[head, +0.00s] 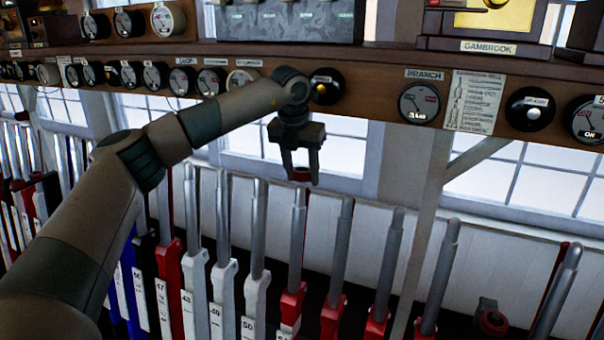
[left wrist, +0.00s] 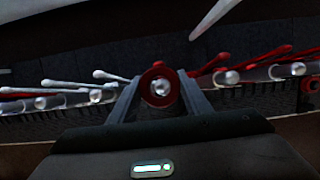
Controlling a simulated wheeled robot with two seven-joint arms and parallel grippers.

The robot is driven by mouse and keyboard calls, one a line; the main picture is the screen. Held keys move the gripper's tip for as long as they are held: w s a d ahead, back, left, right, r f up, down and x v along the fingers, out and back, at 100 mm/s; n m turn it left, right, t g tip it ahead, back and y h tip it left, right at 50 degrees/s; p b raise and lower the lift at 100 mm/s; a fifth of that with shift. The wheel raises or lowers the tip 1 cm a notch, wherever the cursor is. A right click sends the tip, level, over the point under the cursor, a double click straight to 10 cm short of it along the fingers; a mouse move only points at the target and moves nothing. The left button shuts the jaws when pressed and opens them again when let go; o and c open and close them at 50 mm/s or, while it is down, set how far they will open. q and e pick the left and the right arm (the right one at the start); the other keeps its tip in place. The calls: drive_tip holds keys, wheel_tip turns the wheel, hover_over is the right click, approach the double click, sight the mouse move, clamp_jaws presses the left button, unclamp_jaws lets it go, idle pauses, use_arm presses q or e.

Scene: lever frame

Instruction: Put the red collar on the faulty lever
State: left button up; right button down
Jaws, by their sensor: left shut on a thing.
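My left gripper (head: 301,179) is shut on the red collar (head: 300,173), with its fingers pointing down over the lever row. The collar also shows as a red ring between the fingertips in the left wrist view (left wrist: 148,77). A lever with a silver handle and red lower part (head: 297,240) stands directly below the collar. In the left wrist view a silver lever tip (left wrist: 161,88) shows through the ring's hole. I cannot tell whether the ring is above the tip or just around it. No mark shows which lever is faulty. My right gripper is not in view.
Red levers (head: 338,255) stand close on the right, and white levers (head: 257,255) on the left. A wooden shelf (head: 375,85) with dials runs above the gripper, with windows behind.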

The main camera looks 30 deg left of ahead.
sight(297, 175)
use_arm(q)
drive_tip(key=shift+s+f+b, duration=0.2)
drive_tip(key=shift+f+b, duration=0.7)
drive_tip(key=shift+f, duration=0.25)
drive_tip(key=shift+s+f+b, duration=0.15)
drive_tip(key=shift+f+b, duration=0.55)
drive_tip(key=shift+f, duration=0.2)
drive_tip(key=shift+s+f+b, duration=0.15)
drive_tip(key=shift+f+b, duration=0.55)
drive_tip(key=shift+f, duration=0.2)
drive_tip(key=o, duration=1.2)
drive_tip(key=shift+r, duration=0.1)
drive_tip(key=shift+p+v, duration=1.65)
drive_tip(key=shift+v, duration=2.8)
